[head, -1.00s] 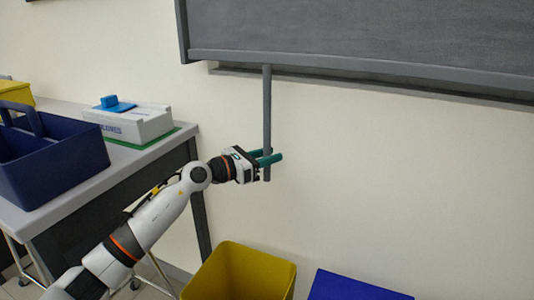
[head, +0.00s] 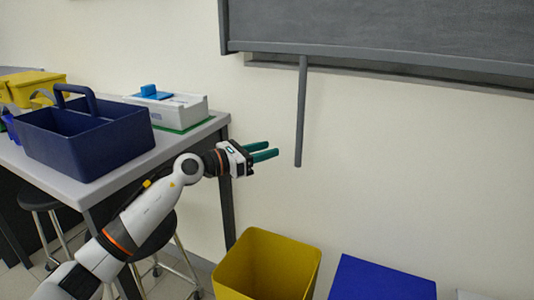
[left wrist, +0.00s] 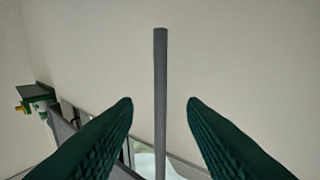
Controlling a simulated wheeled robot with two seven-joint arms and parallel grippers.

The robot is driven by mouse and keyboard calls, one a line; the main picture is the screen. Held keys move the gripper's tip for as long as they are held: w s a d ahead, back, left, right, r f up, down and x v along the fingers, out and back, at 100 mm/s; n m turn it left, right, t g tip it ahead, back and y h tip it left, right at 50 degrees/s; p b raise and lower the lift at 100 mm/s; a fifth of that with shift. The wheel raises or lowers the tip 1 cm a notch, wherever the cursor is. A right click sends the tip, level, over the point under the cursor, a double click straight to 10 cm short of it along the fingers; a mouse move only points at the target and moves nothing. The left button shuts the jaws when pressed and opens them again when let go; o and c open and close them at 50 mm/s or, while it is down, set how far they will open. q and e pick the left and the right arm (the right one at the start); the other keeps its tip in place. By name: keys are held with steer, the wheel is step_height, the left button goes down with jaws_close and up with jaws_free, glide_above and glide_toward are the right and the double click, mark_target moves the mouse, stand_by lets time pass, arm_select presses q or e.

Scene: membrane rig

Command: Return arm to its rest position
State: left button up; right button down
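My left gripper (head: 268,151) is open and empty, with two green fingers pointing right in the head view. It is to the left of a grey vertical rod (head: 301,115), apart from it. The rod hangs from the lower edge of a dark grey board (head: 390,35) on the wall. In the left wrist view the rod (left wrist: 160,100) stands between the lines of the two spread fingers, beyond the tips. My right gripper is not in view.
A table (head: 185,147) at the left carries a dark blue tote (head: 95,150), a white box (head: 180,108) and yellow bins (head: 35,86). A yellow bin (head: 262,270) and a blue box (head: 385,280) stand below. Stools (head: 160,235) are under the table. The wall before the rod is clear.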

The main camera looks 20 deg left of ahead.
arm_select(q)
steer(key=shift+s+a, duration=0.25)
steer(key=shift+s, duration=0.05)
